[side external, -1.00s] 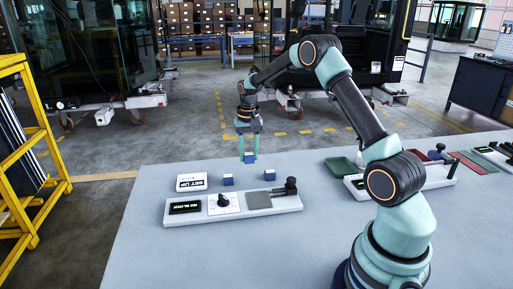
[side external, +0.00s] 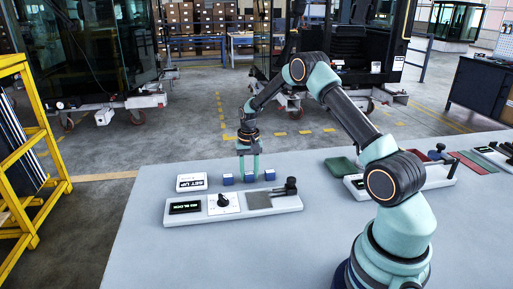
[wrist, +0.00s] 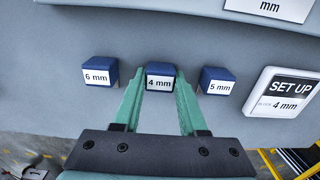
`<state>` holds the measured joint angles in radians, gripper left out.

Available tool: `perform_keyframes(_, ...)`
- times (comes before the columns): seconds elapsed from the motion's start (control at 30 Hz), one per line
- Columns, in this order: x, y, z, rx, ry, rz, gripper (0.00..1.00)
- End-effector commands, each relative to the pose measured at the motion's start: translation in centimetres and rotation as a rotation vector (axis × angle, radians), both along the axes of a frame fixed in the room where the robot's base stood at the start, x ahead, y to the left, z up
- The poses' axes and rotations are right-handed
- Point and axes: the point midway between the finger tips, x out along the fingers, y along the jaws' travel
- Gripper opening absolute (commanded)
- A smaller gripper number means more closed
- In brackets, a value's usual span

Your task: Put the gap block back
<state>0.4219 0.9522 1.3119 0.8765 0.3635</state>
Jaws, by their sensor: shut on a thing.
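My gripper (side external: 249,165) points down and is shut on the blue 4 mm block (wrist: 159,78). In the side view this block (side external: 249,177) is in line between two other blue blocks, level with them; whether it rests on the table cannot be told. The 6 mm block (wrist: 99,72) is left of it in the wrist view and the 5 mm block (wrist: 216,82) right of it, both apart from my fingers. The set-up card (wrist: 281,95) reads "SET UP", block 4 mm; it also shows in the side view (side external: 192,182).
A white fixture (side external: 232,214) lies in front of the blocks, with a display (side external: 185,207) reading "NO BLOCK", a knob (side external: 222,202), a grey pad (side external: 258,199) and a black clamp (side external: 290,186). A green tray (side external: 340,165) lies farther right. The front of the table is clear.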

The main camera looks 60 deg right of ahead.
Motion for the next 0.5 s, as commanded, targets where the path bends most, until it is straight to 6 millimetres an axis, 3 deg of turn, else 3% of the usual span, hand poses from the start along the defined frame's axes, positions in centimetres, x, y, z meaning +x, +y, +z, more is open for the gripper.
perform_keyframes(0.03, 0.01, -0.01, -0.15, 0.0, 0.0, 0.0, 0.0)
perform_keyframes(0.07, 0.01, -0.01, -0.16, 0.0, 0.0, 0.0, 0.49)
perform_keyframes(0.1, 0.01, -0.01, -0.14, 0.0, 0.0, 0.0, 0.65)
perform_keyframes(0.13, 0.0, 0.0, -0.13, 0.0, 0.0, 0.0, 0.72)
perform_keyframes(0.5, 0.01, -0.01, 0.2, 0.0, 0.0, 0.0, 0.72)
